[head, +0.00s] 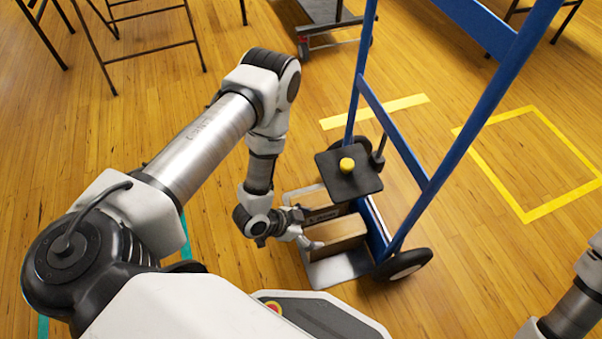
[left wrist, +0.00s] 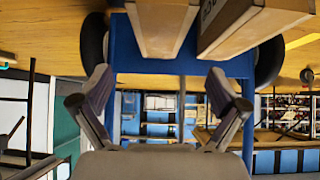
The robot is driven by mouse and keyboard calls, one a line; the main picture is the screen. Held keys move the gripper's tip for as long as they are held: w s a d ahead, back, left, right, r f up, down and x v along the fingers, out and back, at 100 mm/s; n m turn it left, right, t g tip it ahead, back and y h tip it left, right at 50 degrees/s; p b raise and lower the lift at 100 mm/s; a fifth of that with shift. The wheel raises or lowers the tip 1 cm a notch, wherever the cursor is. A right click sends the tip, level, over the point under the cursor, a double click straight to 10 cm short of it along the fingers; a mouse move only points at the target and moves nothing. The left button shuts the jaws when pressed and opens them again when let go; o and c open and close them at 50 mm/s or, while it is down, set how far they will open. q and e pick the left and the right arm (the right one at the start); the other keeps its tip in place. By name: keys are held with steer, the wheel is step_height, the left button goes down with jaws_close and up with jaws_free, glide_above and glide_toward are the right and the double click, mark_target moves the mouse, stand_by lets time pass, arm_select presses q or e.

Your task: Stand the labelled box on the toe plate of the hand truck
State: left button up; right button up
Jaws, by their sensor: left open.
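The blue hand truck (head: 417,168) stands upright, with its silver toe plate (head: 341,271) on the floor towards me. Two brown boxes stand side by side on the plate: a plain one (head: 338,232) nearer, and the labelled box (head: 321,214), with dark print, behind it. In the left wrist view the plain box (left wrist: 160,28) and labelled box (left wrist: 250,24) appear at the top, with a narrow gap between them. My left gripper (head: 306,229) is open beside the boxes. In the wrist view its fingers (left wrist: 162,82) are apart, with nothing between them.
A black square plate with a yellow knob (head: 347,165) is above the boxes, in front of the truck's frame. A dark cart (head: 335,38) and folding-chair legs stand farther back. Yellow tape (head: 530,214) outlines clear floor at right. My right arm shows at the right edge.

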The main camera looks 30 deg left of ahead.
arm_select(q)
steer(key=s+a+r+n+g+y, duration=0.2)
steer(key=s+a+n+g+y, duration=0.1)
steer(key=s, duration=0.4)
steer(key=s+a+r+n+g+y, duration=0.3)
steer(key=s+n, duration=0.2)
steer(key=s, duration=0.2)
steer(key=shift+s+n+g, duration=0.3)
steer(key=shift+g, duration=0.1)
